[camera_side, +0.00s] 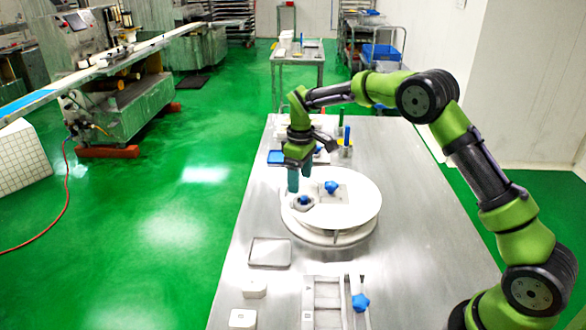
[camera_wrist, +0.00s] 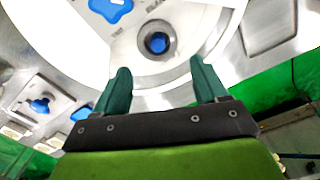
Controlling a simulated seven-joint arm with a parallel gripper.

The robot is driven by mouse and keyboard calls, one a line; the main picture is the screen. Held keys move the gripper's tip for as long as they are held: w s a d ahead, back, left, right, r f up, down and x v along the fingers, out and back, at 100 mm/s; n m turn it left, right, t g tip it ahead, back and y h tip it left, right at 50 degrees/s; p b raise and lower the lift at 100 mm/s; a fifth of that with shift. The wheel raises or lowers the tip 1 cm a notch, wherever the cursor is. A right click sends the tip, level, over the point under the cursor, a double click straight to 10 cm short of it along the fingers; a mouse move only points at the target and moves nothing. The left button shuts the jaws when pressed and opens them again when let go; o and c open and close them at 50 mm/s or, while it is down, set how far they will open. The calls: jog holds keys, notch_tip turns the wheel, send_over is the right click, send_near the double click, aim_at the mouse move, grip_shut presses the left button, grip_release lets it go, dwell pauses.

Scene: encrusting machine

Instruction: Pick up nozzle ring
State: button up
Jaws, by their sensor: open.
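A grey metal ring-shaped part with a blue centre, which looks like the nozzle ring (camera_side: 303,203), sits near the front left edge of the white round turntable (camera_side: 358,212). In the wrist view the ring (camera_wrist: 157,40) lies just beyond my fingertips, roughly centred between them. My gripper (camera_side: 293,184) is above the turntable's left edge, pointing down, close to the ring. In the wrist view my gripper (camera_wrist: 160,70) has its two teal fingers wide apart with nothing between them. I cannot tell its exact height above the ring.
A blue lobed part (camera_side: 331,187) lies on a pale plate on the turntable. The steel table (camera_side: 400,260) also holds an empty square tray (camera_side: 270,252), white blocks (camera_side: 254,289), and a rail fixture with a blue knob (camera_side: 360,302). Upright blue and green items stand behind the turntable.

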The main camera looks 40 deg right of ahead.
aim_at(303, 196)
jog(key=f, duration=0.6)
jog(key=shift+s+d+f, duration=0.25)
jog(key=shift+s, duration=0.15)
jog(key=c, duration=0.9)
notch_tip(303, 196, up, 10)
jog(key=shift+r, duration=0.1)
